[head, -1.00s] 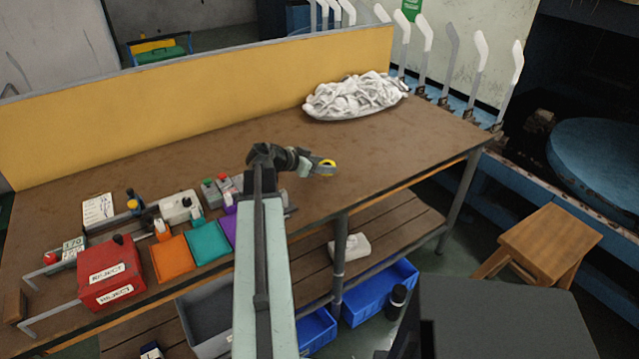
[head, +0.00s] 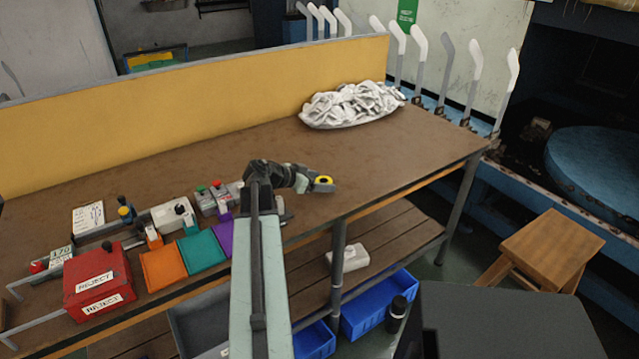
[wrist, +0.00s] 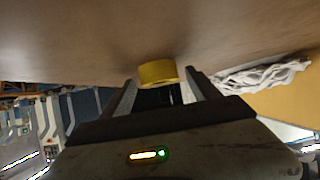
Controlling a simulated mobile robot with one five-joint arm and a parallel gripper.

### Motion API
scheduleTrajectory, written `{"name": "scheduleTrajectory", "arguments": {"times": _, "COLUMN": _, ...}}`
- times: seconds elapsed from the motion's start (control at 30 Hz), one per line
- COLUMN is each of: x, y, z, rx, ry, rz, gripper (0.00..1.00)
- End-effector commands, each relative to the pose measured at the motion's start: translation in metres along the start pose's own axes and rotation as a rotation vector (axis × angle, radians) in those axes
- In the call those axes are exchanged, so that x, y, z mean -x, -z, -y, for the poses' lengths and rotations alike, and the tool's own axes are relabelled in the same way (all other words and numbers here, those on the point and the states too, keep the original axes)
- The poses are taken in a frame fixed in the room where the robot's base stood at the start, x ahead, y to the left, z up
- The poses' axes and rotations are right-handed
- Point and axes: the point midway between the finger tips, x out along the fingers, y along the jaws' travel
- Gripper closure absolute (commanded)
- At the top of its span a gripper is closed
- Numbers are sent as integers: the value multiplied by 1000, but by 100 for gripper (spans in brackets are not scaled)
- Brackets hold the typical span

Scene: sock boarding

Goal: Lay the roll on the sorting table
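The roll (head: 323,180) is a small yellow ring with a dark centre. My gripper (head: 315,182) has it at its tips, over the front part of the brown sorting table (head: 400,160). The table surface fills the top of that view. I cannot tell whether the roll touches the table or hangs just above it.
A heap of white socks (head: 350,104) lies at the back right of the table. A red reject box (head: 97,280), an orange bin (head: 164,268), a teal bin (head: 203,249) and small tools crowd the left. A yellow panel (head: 190,110) closes the back. The tabletop right of my gripper is clear.

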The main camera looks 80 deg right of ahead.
Motion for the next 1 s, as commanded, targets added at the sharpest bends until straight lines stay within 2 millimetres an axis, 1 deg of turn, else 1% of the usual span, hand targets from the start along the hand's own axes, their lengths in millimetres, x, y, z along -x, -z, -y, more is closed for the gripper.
{"name": "scheduleTrajectory", "arguments": {"times": 0.07, "x": 0, "y": 0, "z": 0, "rx": 0, "ry": 0, "rz": 0, "gripper": 29}}
{"name": "scheduleTrajectory", "arguments": {"times": 0.17, "x": 3, "y": 6, "z": 0, "rx": 0, "ry": 0, "rz": 0, "gripper": 29}}
{"name": "scheduleTrajectory", "arguments": {"times": 0.27, "x": 22, "y": 6, "z": 0, "rx": 1, "ry": 2, "rz": 0, "gripper": 29}}
{"name": "scheduleTrajectory", "arguments": {"times": 0.5, "x": 84, "y": 8, "z": -1, "rx": 1, "ry": 2, "rz": 0, "gripper": 29}}
{"name": "scheduleTrajectory", "arguments": {"times": 0.63, "x": 107, "y": 7, "z": -1, "rx": 0, "ry": 1, "rz": 0, "gripper": 29}}
{"name": "scheduleTrajectory", "arguments": {"times": 0.7, "x": 115, "y": 6, "z": 0, "rx": 0, "ry": 1, "rz": 0, "gripper": 29}}
{"name": "scheduleTrajectory", "arguments": {"times": 0.8, "x": 121, "y": 4, "z": -1, "rx": 0, "ry": -1, "rz": 0, "gripper": 29}}
{"name": "scheduleTrajectory", "arguments": {"times": 1.0, "x": 121, "y": 3, "z": 0, "rx": 0, "ry": -1, "rz": 0, "gripper": 29}}
